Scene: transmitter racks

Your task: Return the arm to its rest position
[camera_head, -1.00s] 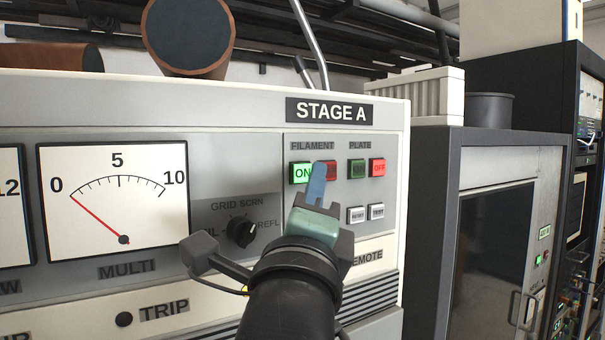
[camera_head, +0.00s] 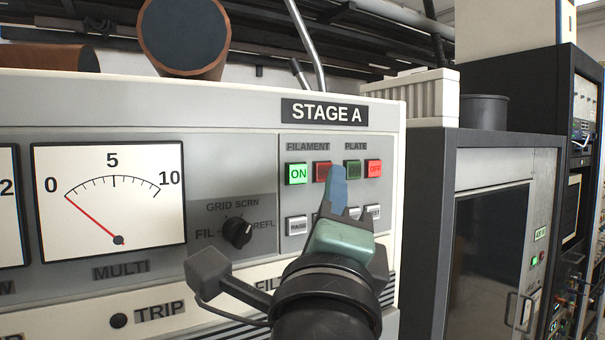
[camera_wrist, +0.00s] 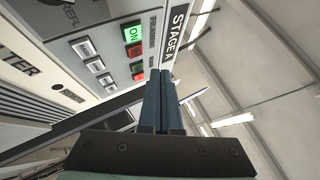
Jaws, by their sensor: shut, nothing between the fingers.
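My gripper (camera_head: 338,188) is in front of the STAGE A panel (camera_head: 262,158) in the head view, with its blue fingers pointing up. The fingers are together and hold nothing. They overlap the space just below the red filament button and the dark plate button, and I cannot tell the exact gap to the panel. In the wrist view the shut fingers (camera_wrist: 158,98) point toward the panel's top edge and the ceiling. The green ON button (camera_head: 297,174) is lit. The red filament button (camera_head: 322,171) looks dim, and the red plate OFF button (camera_head: 374,168) is bright.
A grid knob (camera_head: 237,232) sticks out left of my gripper. The MULTI meter (camera_head: 110,198) is further left. A dark cabinet (camera_head: 425,230) stands to the right. A copper cylinder (camera_head: 186,38) and a metal pot (camera_head: 484,110) sit on top of the equipment.

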